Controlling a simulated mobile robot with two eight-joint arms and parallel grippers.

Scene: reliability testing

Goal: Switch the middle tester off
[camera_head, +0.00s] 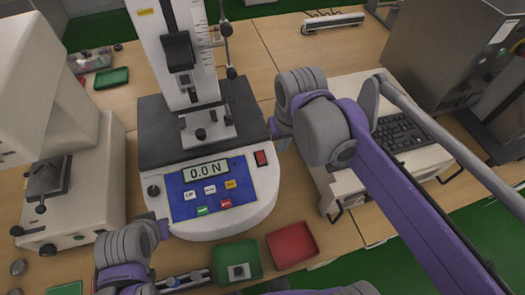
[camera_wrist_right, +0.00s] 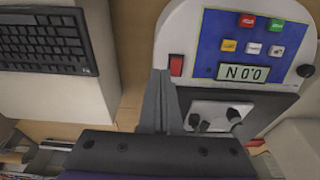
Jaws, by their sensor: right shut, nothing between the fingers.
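The middle tester (camera_head: 225,218) has a blue panel with coloured buttons and a lit display (camera_head: 206,172) reading 0.0 N. Its red rocker switch (camera_head: 261,158) is at the panel's upper right. In the right wrist view the switch (camera_wrist_right: 176,65) is just beyond the fingertips. My right gripper (camera_head: 272,128) is at the tester's right side, a little behind the switch; its fingers (camera_wrist_right: 161,75) are shut and empty. Contact with the switch cannot be told. My left gripper (camera_head: 160,226) is low at the tester's front left; its finger state is unclear.
A green tray (camera_head: 250,248) and a red tray (camera_head: 292,244) lie in front of the tester. A white machine (camera_head: 75,195) stands left. A keyboard (camera_head: 400,133) rests on a white case (camera_head: 345,185) at right. A metal cabinet (camera_head: 440,50) stands at back right.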

